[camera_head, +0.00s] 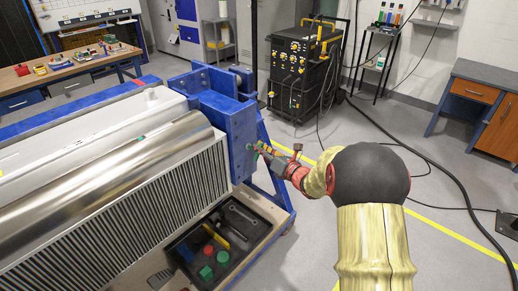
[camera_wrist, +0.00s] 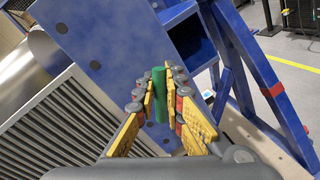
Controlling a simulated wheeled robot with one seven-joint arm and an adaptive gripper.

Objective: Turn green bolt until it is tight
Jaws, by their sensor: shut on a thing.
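The green bolt (camera_wrist: 159,94) shows in the wrist view between the two fingers of my gripper (camera_wrist: 160,92), in front of the blue end plate (camera_wrist: 100,55) of the jig. My gripper is shut on it. In the head view my gripper (camera_head: 262,150) reaches the side of the blue plate (camera_head: 240,135), and only a small bit of green shows at its fingertips. The fingers hide part of the bolt, and I cannot tell how deep it sits.
A silver cylinder (camera_head: 120,185) and a ribbed panel (camera_head: 130,230) fill the jig's left side. A dark tray (camera_head: 240,222) with coloured parts lies below the plate. A black machine (camera_head: 300,80) stands behind. Cables (camera_head: 440,165) lie on the open floor at the right.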

